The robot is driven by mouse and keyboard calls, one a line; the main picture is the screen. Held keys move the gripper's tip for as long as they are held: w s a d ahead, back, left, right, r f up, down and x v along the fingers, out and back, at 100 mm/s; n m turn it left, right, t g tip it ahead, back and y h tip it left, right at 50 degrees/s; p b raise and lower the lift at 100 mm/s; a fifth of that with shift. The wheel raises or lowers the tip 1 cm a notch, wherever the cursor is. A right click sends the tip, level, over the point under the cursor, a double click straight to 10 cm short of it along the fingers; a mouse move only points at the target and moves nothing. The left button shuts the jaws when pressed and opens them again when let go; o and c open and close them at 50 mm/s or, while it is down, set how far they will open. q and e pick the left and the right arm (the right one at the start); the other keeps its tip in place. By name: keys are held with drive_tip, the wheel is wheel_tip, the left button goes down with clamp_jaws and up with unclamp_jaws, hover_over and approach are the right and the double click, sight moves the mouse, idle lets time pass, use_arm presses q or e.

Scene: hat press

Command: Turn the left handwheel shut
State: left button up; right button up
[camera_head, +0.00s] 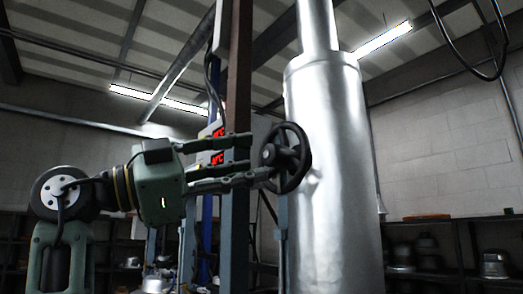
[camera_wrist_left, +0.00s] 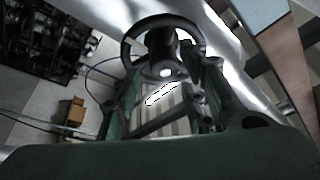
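A dark spoked handwheel (camera_head: 300,158) sits on the side of the silver cylinder, near the middle of the head view. It also shows at the top of the left wrist view (camera_wrist_left: 128,44), its hub facing the camera. My left gripper (camera_head: 258,156) reaches in from the left, its two fingers apart, one above the other. The lower fingertip is close to the hub; the upper one ends just left of the rim. In the wrist view, the fingers (camera_wrist_left: 172,68) stand wide to either side below the hub. I cannot tell whether they touch the wheel. My right gripper is not visible.
A tall silver cylinder (camera_head: 335,215) stands behind the wheel. A brown and grey upright post (camera_head: 236,215) stands beside the fingers, near red displays (camera_head: 217,132). Shelves with metal pots (camera_head: 494,265) line the back wall. A dark cable (camera_head: 460,65) hangs at upper right.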

sight(269, 162)
use_arm(q)
drive_tip(key=x, duration=0.1)
drive_tip(key=p+x, duration=0.1)
drive_tip(key=x, duration=0.1)
drive_tip(key=shift+s+d+r, duration=0.1)
drive_tip(key=shift+d+r, duration=0.1)
drive_tip(key=shift+d, duration=0.15)
drive_tip(key=shift+a, duration=0.15)
drive_tip(key=shift+f, duration=0.25)
drive_tip(key=c, duration=1)
